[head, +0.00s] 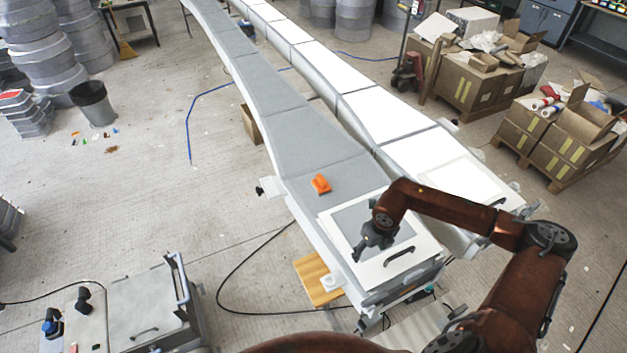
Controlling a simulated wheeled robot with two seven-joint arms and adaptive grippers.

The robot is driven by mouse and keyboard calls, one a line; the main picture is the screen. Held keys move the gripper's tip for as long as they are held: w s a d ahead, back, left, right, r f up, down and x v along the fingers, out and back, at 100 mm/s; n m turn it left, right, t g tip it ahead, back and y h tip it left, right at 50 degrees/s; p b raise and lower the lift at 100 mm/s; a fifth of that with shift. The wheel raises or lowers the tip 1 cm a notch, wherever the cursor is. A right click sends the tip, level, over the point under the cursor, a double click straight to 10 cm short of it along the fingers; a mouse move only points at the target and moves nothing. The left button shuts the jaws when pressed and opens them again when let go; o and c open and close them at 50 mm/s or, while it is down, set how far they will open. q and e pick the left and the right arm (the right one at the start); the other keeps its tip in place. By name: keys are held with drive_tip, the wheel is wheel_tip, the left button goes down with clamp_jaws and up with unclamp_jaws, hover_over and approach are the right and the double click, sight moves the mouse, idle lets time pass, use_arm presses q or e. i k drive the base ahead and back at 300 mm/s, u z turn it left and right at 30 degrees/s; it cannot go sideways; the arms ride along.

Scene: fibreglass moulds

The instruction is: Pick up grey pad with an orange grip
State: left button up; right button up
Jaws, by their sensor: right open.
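A small pad with an orange grip (321,184) lies on the grey surface of the long mould (318,150), near its close end. Only the orange top shows clearly; the grey underside is too small to make out. My right gripper (357,255) hangs over the white-framed panel at the close end of the mould, nearer to me than the pad and a little to its right. It is open and empty, with its fingers pointing down and left, apart from the pad. My left gripper is not in the head view.
A second long mould (400,110) with a white surface runs alongside on the right. Cardboard boxes (480,85) on pallets stand further right. A grey cart (145,305) stands at the lower left. A dark bin (93,103) and open floor lie to the left.

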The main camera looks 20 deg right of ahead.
sight(320, 185)
drive_tip(key=z, duration=0.05)
drive_tip(key=i, duration=1.35)
